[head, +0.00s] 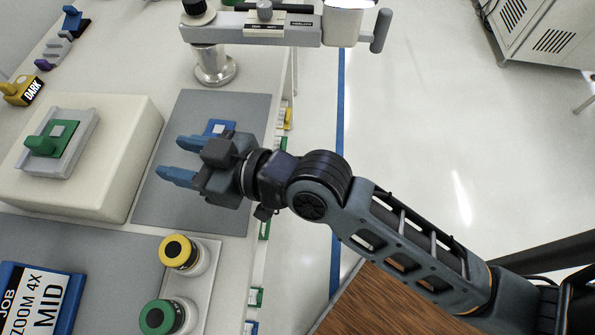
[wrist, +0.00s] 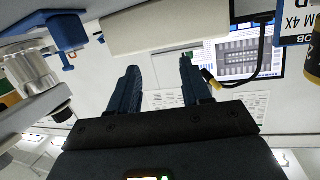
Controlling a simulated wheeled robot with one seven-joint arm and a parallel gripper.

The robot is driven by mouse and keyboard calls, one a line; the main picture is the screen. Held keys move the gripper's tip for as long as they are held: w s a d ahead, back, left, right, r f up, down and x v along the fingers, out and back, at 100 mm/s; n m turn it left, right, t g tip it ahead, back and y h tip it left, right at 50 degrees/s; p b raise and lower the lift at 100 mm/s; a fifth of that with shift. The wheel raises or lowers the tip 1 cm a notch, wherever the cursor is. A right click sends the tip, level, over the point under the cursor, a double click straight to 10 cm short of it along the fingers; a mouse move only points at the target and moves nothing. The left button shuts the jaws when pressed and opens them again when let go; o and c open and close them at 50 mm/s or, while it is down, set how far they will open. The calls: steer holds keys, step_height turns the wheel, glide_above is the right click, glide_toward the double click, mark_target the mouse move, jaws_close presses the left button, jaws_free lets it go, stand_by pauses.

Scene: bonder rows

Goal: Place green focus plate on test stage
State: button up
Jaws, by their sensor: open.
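The green focus plate (head: 70,139) has a green grip block and a pale square on it. It lies in a light grey holder (head: 83,158) on top of a cream block, which I take to be the test stage (head: 121,168). My gripper (head: 170,157) is open and empty, to the right of the block and apart from the plate, above a grey mat. The wrist view shows its two blue fingers (wrist: 158,68) spread with nothing between them. The cream block's edge (wrist: 165,32) shows above them there; the green plate cannot be made out there.
A microscope arm (head: 250,31) on a post stands behind. Yellow-capped (head: 177,251) and green-capped (head: 160,317) pieces and a job sign (head: 40,300) stand in front.

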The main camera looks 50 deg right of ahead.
steer(key=shift+m+h, duration=0.8)
steer(key=shift+h, duration=0.1)
steer(key=s+d+f, duration=0.1)
steer(key=s, duration=0.1)
steer(key=s+d+f, duration=0.1)
steer(key=s+d, duration=0.1)
steer(key=s+d+f, duration=0.1)
steer(key=s, duration=0.2)
steer(key=shift+d, duration=0.15)
steer(key=s+d+r+h, duration=0.1)
steer(key=s+d, duration=0.1)
steer(key=s, duration=0.5)
steer(key=s+d+r+m+h, duration=0.1)
steer(key=s+d+r, duration=0.1)
steer(key=s, duration=0.5)
steer(key=s+d+r+m+h, duration=0.1)
steer(key=s+d, duration=0.3)
steer(key=s, duration=0.4)
steer(key=shift+r+h, duration=0.35)
steer(key=shift+h, duration=0.15)
steer(key=shift+s, duration=0.1)
steer(key=shift+c, duration=0.5)
